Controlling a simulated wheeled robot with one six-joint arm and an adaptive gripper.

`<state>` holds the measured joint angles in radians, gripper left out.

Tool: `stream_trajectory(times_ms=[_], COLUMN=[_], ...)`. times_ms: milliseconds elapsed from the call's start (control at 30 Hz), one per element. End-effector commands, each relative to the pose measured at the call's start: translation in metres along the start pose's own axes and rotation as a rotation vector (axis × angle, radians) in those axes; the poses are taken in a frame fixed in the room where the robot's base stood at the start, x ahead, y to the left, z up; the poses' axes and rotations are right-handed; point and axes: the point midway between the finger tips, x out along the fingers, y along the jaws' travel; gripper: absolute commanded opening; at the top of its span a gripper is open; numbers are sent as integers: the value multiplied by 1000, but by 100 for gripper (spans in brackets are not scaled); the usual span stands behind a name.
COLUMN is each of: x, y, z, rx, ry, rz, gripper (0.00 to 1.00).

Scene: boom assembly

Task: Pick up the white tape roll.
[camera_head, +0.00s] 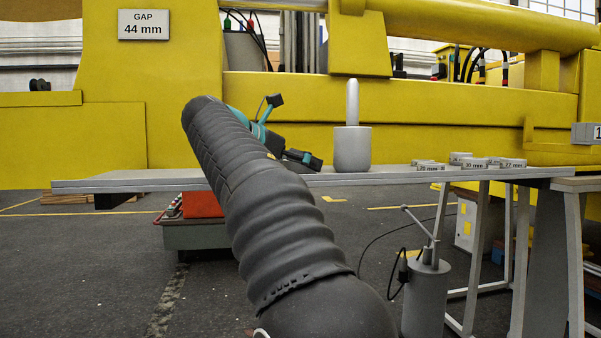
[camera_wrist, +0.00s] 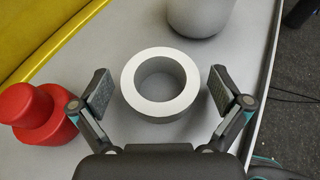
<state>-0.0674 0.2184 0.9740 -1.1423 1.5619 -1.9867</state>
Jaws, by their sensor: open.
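The white tape roll (camera_wrist: 133,87) lies flat on the grey table top (camera_wrist: 68,163) in the wrist view, a white ring with a greyer side wall. My gripper (camera_wrist: 160,91) is open, with one finger pad on each side of the roll and a small gap showing at both sides. Whether the pads are level with the roll's side is hard to tell. In the head view my arm hides the roll, and my gripper (camera_head: 292,157) shows only in part behind it.
A red stepped object (camera_wrist: 40,118) stands left of my gripper. A grey rounded weight with a handle (camera_head: 352,149) stands just beyond the roll. Labelled grey blocks (camera_head: 480,162) lie at the table's right end. A yellow machine beam (camera_head: 450,103) runs behind the table.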

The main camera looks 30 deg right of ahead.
Motion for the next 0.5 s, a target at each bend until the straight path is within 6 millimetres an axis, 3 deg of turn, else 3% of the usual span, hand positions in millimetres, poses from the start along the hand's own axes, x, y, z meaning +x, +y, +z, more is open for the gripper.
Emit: stream_trajectory(times_ms=[167,400,500], x=[0,0,0], y=[0,0,0], z=[0,0,0], rx=[0,0,1], ry=[0,0,0], rz=[0,0,0], gripper=[100,42,31])
